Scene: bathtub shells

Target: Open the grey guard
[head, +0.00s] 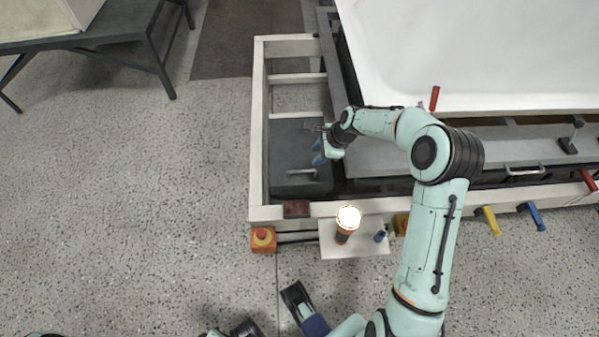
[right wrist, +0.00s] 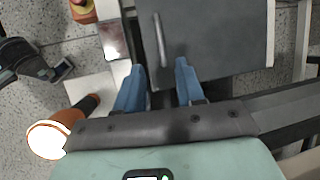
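The grey guard (head: 290,140) is a flat dark grey panel in the left end of the cream frame, and it lies closed. Its bar handle (head: 300,172) is near its front edge. The right wrist view also shows the guard (right wrist: 225,40) and its handle (right wrist: 159,38). My right gripper (head: 317,153) is over the guard's right side. Its blue fingers (right wrist: 160,64) are apart and empty. In the right wrist view the handle's near end appears between the fingertips, but I cannot tell the height gap.
A cream frame (head: 258,130) surrounds the guard. A white tub shell (head: 470,50) is at the right. A lit lamp (head: 347,218) on an orange post and a red emergency button (head: 263,236) stand at the front. A dark table (head: 110,35) is far left. The left floor is clear.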

